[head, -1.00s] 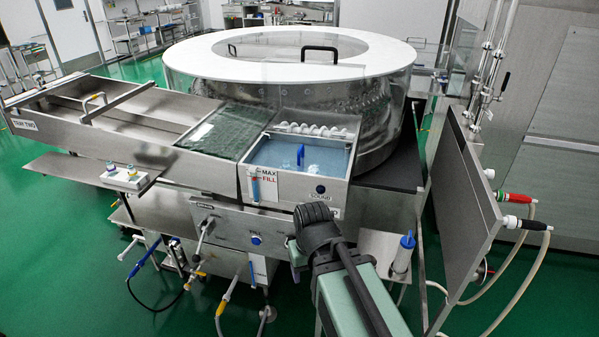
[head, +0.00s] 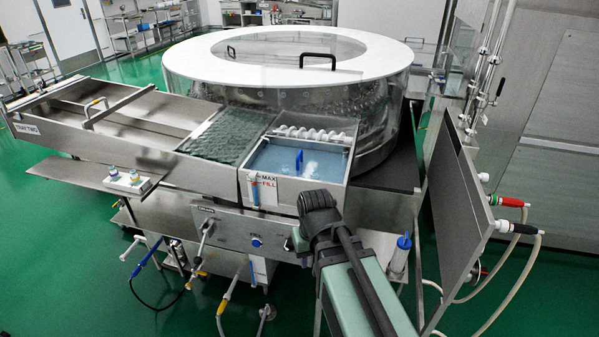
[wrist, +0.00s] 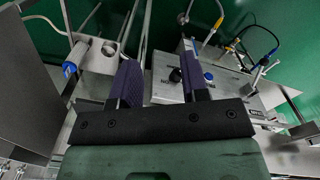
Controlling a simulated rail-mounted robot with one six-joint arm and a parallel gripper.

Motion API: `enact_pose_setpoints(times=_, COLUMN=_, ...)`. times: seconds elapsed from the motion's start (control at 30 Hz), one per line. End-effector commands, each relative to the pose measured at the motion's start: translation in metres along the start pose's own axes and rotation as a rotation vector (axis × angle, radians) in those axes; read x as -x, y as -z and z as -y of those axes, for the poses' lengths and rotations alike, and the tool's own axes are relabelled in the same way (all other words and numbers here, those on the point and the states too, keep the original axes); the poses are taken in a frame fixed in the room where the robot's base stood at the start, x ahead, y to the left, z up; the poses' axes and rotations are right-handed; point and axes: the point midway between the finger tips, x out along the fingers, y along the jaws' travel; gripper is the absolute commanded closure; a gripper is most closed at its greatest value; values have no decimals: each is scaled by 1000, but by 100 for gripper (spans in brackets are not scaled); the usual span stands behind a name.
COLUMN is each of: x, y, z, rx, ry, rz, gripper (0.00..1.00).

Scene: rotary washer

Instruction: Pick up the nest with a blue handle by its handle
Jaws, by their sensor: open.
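A small blue handle (head: 299,161) stands up in the water-filled bath (head: 262,186) at the front of the washer in the head view. The nest under it is blurred by the water and cannot be made out. My gripper is in front of and below the bath in the head view, with its fingers hidden behind my wrist. In the wrist view my gripper (wrist: 161,78) is open and empty, its two purple-grey fingers apart. The blue handle does not show in the wrist view.
A mesh-covered section (head: 226,136) lies left of the bath, and white rollers (head: 310,134) line its back edge. The round washer drum (head: 290,110) stands behind. An upright grey panel (head: 455,225) with hoses is at right. A blue-capped white cylinder (head: 400,256) stands right of my arm.

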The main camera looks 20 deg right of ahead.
Motion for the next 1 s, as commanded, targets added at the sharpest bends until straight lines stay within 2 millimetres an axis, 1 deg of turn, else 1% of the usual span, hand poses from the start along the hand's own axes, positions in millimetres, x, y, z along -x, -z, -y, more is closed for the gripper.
enact_pose_setpoints(times=0.03, x=57, y=45, z=-9, rx=-23, ry=8, rz=-2, gripper=58)
enact_pose_setpoints(times=0.07, x=77, y=73, z=-16, rx=-44, ry=17, rz=-5, gripper=58)
enact_pose_setpoints(times=0.1, x=103, y=115, z=-26, rx=-79, ry=31, rz=-10, gripper=58)
enact_pose_setpoints(times=0.17, x=138, y=181, z=-44, rx=-149, ry=59, rz=-19, gripper=58)
enact_pose_setpoints(times=0.2, x=159, y=227, z=-57, rx=-203, ry=80, rz=-26, gripper=58)
enact_pose_setpoints(times=0.23, x=170, y=259, z=-66, rx=-245, ry=96, rz=-31, gripper=58)
enact_pose_setpoints(times=0.27, x=178, y=287, z=-75, rx=-285, ry=113, rz=-36, gripper=58)
enact_pose_setpoints(times=0.3, x=183, y=320, z=-83, rx=-334, ry=133, rz=-42, gripper=58)
enact_pose_setpoints(times=0.37, x=181, y=356, z=-89, rx=-398, ry=160, rz=-47, gripper=58)
enact_pose_setpoints(times=0.4, x=173, y=370, z=-87, rx=-432, ry=175, rz=-49, gripper=58)
enact_pose_setpoints(times=0.43, x=171, y=374, z=-86, rx=-456, ry=185, rz=-50, gripper=58)
enact_pose_setpoints(times=0.5, x=171, y=368, z=-84, rx=-503, ry=194, rz=-52, gripper=58)
enact_pose_setpoints(times=0.6, x=167, y=366, z=-83, rx=-508, ry=193, rz=-51, gripper=58)
enact_pose_setpoints(times=0.67, x=159, y=366, z=-82, rx=-507, ry=193, rz=-51, gripper=58)
enact_pose_setpoints(times=0.8, x=128, y=368, z=-77, rx=-505, ry=192, rz=-51, gripper=58)
enact_pose_setpoints(times=0.87, x=117, y=369, z=-75, rx=-504, ry=192, rz=-51, gripper=58)
enact_pose_setpoints(times=0.93, x=111, y=370, z=-74, rx=-505, ry=192, rz=-51, gripper=58)
enact_pose_setpoints(times=1.0, x=112, y=370, z=-73, rx=-505, ry=192, rz=-51, gripper=58)
